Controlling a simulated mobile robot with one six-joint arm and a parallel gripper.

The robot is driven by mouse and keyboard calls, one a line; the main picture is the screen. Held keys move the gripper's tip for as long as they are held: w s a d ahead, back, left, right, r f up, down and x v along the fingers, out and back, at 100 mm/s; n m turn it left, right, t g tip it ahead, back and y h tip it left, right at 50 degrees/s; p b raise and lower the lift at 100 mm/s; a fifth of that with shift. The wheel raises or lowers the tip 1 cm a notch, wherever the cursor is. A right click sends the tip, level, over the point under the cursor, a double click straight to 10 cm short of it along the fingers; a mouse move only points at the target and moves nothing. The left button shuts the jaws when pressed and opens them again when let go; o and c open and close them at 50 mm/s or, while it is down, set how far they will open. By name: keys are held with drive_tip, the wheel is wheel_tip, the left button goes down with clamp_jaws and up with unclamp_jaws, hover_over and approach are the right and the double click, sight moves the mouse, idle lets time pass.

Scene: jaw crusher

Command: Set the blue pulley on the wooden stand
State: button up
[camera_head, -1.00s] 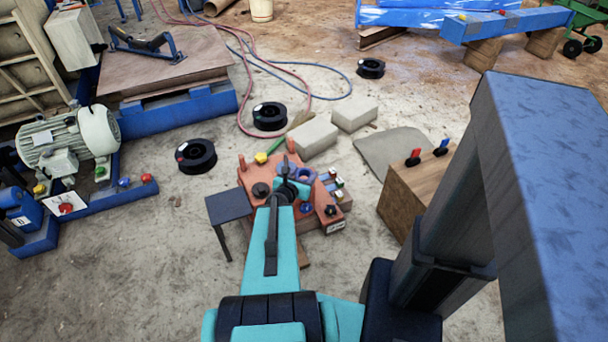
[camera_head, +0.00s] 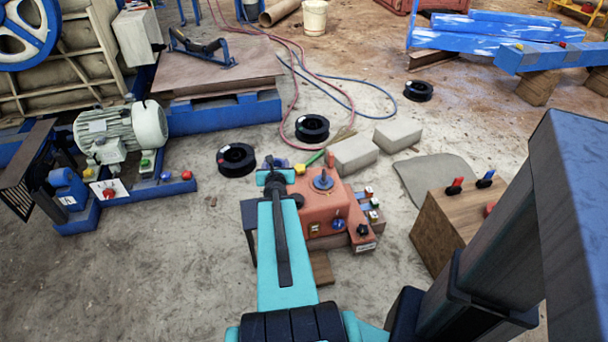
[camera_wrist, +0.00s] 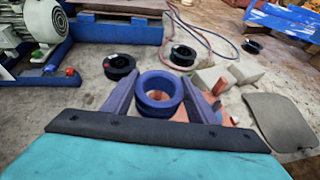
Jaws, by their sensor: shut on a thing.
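The blue pulley (camera_wrist: 158,82) is a thick ring held upright between the two fingers of my gripper (camera_wrist: 158,100) in the wrist view. In the head view my gripper (camera_head: 275,172) is at the left edge of the orange block, and only a small blue part of the pulley (camera_head: 275,161) shows past it. The orange block (camera_head: 345,210) has a blue post on top and several small coloured knobs. I cannot tell whether this is the wooden stand.
A small dark table (camera_head: 248,212) stands left of the orange block. Black rings (camera_head: 237,160) and pale blocks (camera_head: 354,155) lie behind. A grey motor (camera_head: 120,130) on a blue frame stands at left. The floor at front left is clear.

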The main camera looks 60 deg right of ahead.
drive_tip(key=w+a+r+n+t+y, duration=0.3)
drive_tip(key=w+a+r+n+y, duration=0.3)
drive_tip(key=w+a, duration=0.7)
drive_tip(key=w+a+r+n+t+y, duration=0.45)
drive_tip(key=w+a+r, duration=0.25)
drive_tip(key=w+a, duration=0.55)
drive_tip(key=a+r+n+g+y, duration=0.1)
drive_tip(key=a+r+n+y, duration=0.2)
drive_tip(key=a, duration=0.5)
drive_tip(key=w+a+r+n+g+y, duration=0.1)
drive_tip(key=a+r+n+y, duration=0.2)
drive_tip(key=a, duration=0.6)
drive_tip(key=w+a+r+n+g+y, duration=0.1)
drive_tip(key=a+r+n+y, duration=0.2)
drive_tip(key=a, duration=0.6)
drive_tip(key=shift+r, duration=0.6)
drive_tip(key=s+a+r+n+g+y, duration=0.1)
drive_tip(key=a, duration=0.1)
drive_tip(key=a+r+n+g+y, duration=0.1)
drive_tip(key=a, duration=0.2)
drive_tip(key=s+a+r+n+g+y, duration=0.1)
drive_tip(key=a, duration=0.2)
drive_tip(key=shift+s+a+n+g, duration=0.25)
drive_tip(key=shift+s, duration=0.1)
drive_tip(key=shift+d, duration=0.1)
